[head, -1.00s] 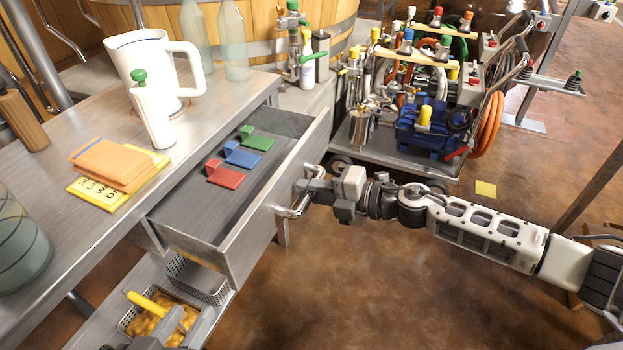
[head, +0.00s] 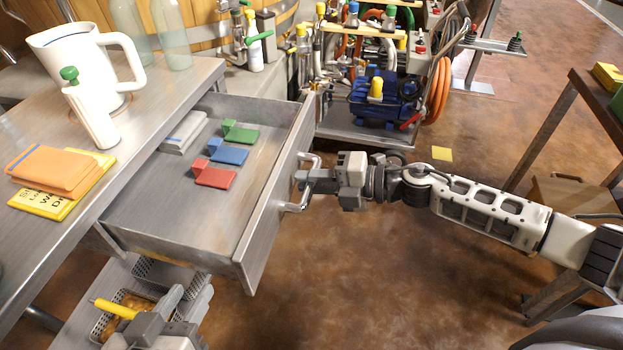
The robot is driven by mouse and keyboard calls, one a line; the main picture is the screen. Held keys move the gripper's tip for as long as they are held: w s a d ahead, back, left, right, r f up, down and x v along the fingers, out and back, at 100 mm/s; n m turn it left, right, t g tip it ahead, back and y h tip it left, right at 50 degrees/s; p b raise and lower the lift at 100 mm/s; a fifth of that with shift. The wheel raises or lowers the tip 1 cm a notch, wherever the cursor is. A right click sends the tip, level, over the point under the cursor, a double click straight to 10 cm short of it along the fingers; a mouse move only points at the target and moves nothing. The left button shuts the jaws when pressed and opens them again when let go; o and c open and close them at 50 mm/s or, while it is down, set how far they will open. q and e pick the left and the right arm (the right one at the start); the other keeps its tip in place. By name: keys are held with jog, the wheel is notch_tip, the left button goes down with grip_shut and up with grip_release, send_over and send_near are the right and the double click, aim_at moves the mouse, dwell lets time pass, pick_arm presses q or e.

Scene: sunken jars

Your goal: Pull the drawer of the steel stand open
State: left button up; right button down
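The steel stand (head: 60,230) is on the left, and its drawer (head: 270,220) is pulled well out to the right. Inside lie a red scoop-like piece (head: 215,178), a blue one (head: 230,155), a green one (head: 242,135) and a grey flat stack (head: 185,132). My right gripper (head: 303,182) is at the bar handle (head: 298,205) on the drawer front and appears shut on it. My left gripper (head: 190,298) is low at the bottom left, below the drawer; its fingers look apart, with nothing visible between them.
A white pitcher (head: 85,60), a green-capped bottle (head: 90,110) and orange cloths (head: 55,168) stand on the top. Baskets (head: 105,325) with a yellow-handled tool (head: 113,308) are on the lower shelf. A pump cart (head: 375,130) is behind.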

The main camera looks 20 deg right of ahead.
jog(key=c, duration=1.4)
grip_release()
jog(key=shift+c, duration=0.2)
pick_arm(q)
jog(key=shift+r, duration=0.1)
jog(key=shift+s+a+f+g+y+p, duration=0.1)
jog(key=shift+a+f+g+y+p, duration=0.1)
jog(key=shift+f+g+p, duration=0.3)
jog(key=shift+a+f+g+y+p, duration=0.2)
jog(key=shift+f+p, duration=0.25)
jog(key=shift+p, duration=0.35)
pick_arm(e)
jog(key=v, duration=1.6)
pick_arm(q)
jog(key=shift+r, duration=0.1)
pick_arm(e)
jog(key=shift+w+r, duration=0.1)
